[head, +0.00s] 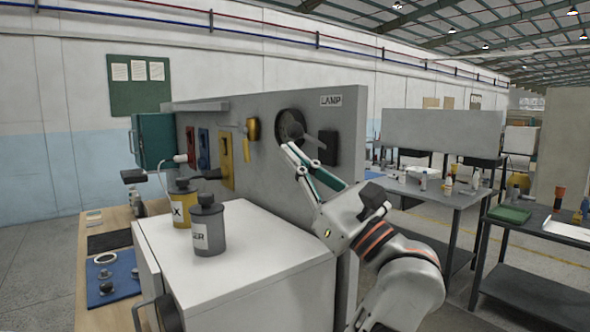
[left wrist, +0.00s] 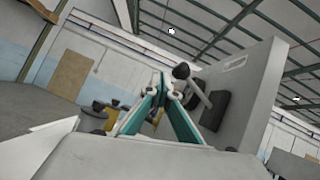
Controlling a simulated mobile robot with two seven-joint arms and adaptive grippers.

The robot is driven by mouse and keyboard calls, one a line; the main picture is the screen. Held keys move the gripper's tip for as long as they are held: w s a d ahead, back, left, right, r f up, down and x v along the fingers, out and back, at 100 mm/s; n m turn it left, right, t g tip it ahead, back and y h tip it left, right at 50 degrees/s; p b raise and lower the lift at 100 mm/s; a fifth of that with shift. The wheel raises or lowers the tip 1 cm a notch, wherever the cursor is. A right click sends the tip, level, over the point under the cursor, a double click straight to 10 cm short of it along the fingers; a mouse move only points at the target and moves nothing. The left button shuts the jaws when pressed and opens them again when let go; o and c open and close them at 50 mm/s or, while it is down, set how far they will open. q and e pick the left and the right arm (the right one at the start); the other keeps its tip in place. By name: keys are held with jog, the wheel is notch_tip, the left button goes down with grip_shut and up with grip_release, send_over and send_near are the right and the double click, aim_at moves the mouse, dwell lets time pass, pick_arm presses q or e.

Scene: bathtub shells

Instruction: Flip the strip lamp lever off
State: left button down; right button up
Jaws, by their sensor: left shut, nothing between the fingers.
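The grey panel (head: 262,104) carries a LAMP label (head: 331,100) at its upper right. Left of and below the label is a dark round lever mount (head: 290,122), with a pale lever arm (head: 312,139) slanting down to the right toward a black box (head: 328,148). In the left wrist view the lever arm (left wrist: 199,93) runs down from a dark knob (left wrist: 181,71), in front of the black box (left wrist: 215,110). My left gripper (head: 289,147) is shut and empty, its tips just below the mount. Whether they touch the lever is unclear. My right gripper is out of view.
A white cabinet (head: 245,237) stands in front of the panel, with a grey bottle (head: 208,228) and a yellow bottle (head: 181,206) on top. A yellow fixture (head: 253,129) is left of the lever. Workbenches (head: 440,190) stand to the right.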

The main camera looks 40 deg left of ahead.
pick_arm(q)
jog(key=shift+r, duration=0.65)
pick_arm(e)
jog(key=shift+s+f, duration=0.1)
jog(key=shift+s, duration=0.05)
